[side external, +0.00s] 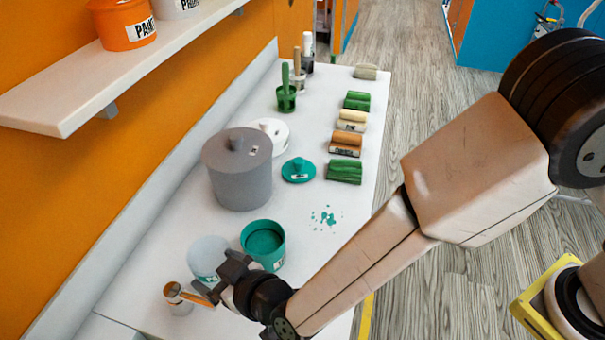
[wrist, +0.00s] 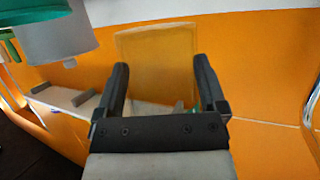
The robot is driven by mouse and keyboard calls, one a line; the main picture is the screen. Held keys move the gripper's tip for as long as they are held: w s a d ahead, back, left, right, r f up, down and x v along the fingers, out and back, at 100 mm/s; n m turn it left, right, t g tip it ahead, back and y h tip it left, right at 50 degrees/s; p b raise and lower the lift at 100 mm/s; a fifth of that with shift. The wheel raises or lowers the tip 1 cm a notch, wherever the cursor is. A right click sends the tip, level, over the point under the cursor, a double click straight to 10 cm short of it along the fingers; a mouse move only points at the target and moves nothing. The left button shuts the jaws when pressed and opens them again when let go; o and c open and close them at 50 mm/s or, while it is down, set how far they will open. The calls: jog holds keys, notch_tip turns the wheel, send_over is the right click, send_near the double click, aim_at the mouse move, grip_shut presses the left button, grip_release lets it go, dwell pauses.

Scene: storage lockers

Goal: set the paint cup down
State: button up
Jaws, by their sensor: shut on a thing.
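The paint cup is a clear, see-through cup (side external: 207,254) at the front of the white counter, just left of an open teal paint pot (side external: 264,241). My gripper (side external: 222,277) is shut on it from the near side. In the wrist view the cup (wrist: 155,55) stands between the two dark fingers (wrist: 160,68) and the orange wall shows through it. Its base is partly hidden by my gripper, so I cannot tell whether it touches the counter.
A small pot with a brush (side external: 176,298) stands close at the front left. A large grey lidded pot (side external: 238,180) and a teal lid (side external: 298,170) lie behind. Teal splashes (side external: 326,217) mark the counter (side external: 300,250). Several rollers line the right edge.

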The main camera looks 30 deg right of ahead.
aim_at(198, 248)
notch_tip(198, 248, up, 5)
jog(key=shift+f, duration=0.1)
jog(key=w+d+n+g+y, duration=0.2)
jog(key=d+n+y, duration=0.1)
jog(key=d, duration=1.1)
jog(key=s+d+n+g+y, duration=0.1)
jog(key=s+d, duration=0.3)
jog(key=d, duration=0.1)
notch_tip(198, 248, down, 6)
jog(key=shift+w+f, duration=0.2)
jog(key=shift+w, duration=0.15)
jog(key=shift+f, duration=0.15)
jog(key=shift+f, duration=1.85)
jog(key=shift+f, duration=0.1)
jog(key=shift+f, duration=1.95)
